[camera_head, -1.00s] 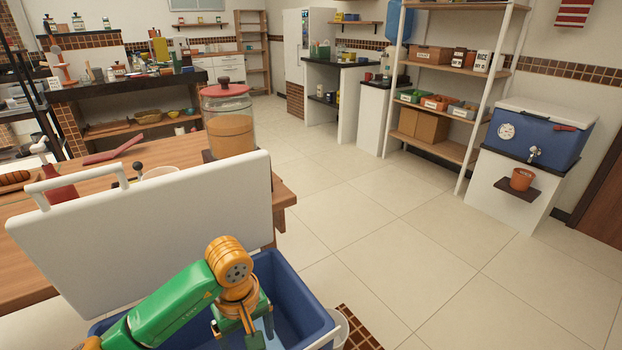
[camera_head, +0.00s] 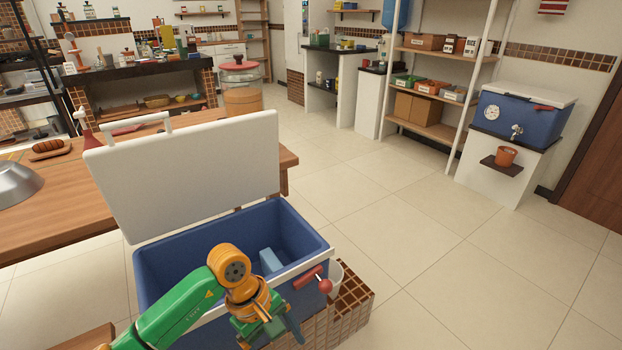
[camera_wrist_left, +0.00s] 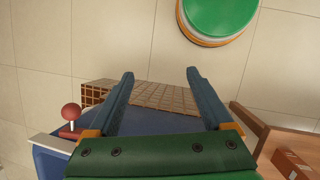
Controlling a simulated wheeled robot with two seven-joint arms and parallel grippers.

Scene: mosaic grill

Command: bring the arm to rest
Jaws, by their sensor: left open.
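My left arm comes in from the bottom left in the head view, bent over the front of a blue cooler (camera_head: 165,270). My left gripper (camera_head: 272,334) points down at the cooler's near right rim. In the left wrist view the fingers of my left gripper (camera_wrist_left: 160,72) are spread wide, with nothing between them. The cooler's blue wall (camera_wrist_left: 50,162) is at the lower left there. The cooler's white lid (camera_head: 190,170) stands open, and a light blue block (camera_head: 270,261) lies inside. My right gripper is in neither view.
The cooler stands on a brown tiled base (camera_head: 350,308), with a red-knobbed handle (camera_head: 324,285) at its right end. A wooden table (camera_head: 60,205) is behind and left. A wooden surface (camera_wrist_left: 275,140) is at lower right in the wrist view. Open floor (camera_head: 440,260) spreads to the right.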

